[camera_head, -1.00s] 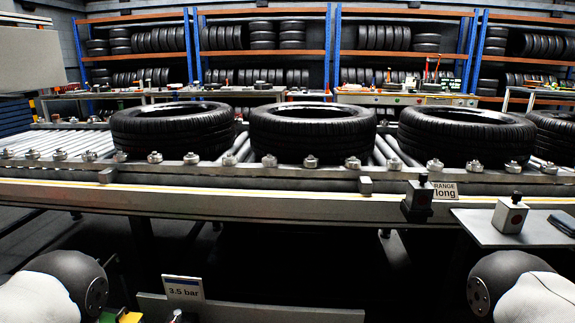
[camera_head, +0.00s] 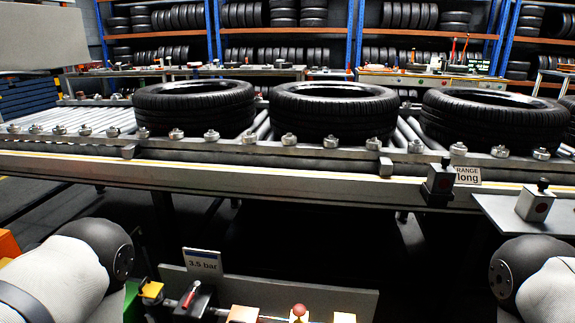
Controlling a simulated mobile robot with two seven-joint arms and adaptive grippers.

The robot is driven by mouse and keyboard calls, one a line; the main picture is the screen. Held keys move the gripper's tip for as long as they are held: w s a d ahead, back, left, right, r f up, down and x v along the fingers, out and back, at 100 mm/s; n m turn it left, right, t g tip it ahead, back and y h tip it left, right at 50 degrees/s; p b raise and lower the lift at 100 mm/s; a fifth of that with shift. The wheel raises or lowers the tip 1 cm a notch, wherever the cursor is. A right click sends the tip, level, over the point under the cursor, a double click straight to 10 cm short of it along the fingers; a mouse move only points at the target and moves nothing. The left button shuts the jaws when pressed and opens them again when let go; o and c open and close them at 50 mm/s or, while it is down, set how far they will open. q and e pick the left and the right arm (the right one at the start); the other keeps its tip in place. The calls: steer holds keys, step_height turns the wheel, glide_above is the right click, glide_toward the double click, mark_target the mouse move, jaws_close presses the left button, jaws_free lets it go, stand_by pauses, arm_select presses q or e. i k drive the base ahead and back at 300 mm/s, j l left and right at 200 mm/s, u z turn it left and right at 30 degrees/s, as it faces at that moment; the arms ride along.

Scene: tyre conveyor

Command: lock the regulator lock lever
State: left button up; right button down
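A small panel along the bottom edge carries a sign reading "3.5 bar" (camera_head: 202,263). Below the sign is a dark block with a small red lever (camera_head: 189,297), tilted; this may be the regulator lock lever, but I cannot tell for sure or whether it is locked. A yellow piece (camera_head: 151,290) sits left of it, and a red round knob (camera_head: 299,310) stands further right at the bottom edge. My two arms show only as rounded links at the lower left and lower right. Neither gripper is in view.
A roller conveyor (camera_head: 60,160) bearing several tyres crosses the view above the panel. A dark box (camera_head: 440,184) hangs on its front rail beside a "RANGE long" sign (camera_head: 467,175). A side shelf (camera_head: 500,215) holds a grey box with a knob (camera_head: 536,201).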

mark_target(196, 285)
steer(key=k+j+u, duration=0.1)
steer(key=j, duration=0.2)
steer(key=k+j+u, duration=0.1)
steer(key=k+j, duration=0.2)
steer(key=j, duration=0.3)
steer(key=k+j+u, duration=0.15)
steer(key=j, duration=0.15)
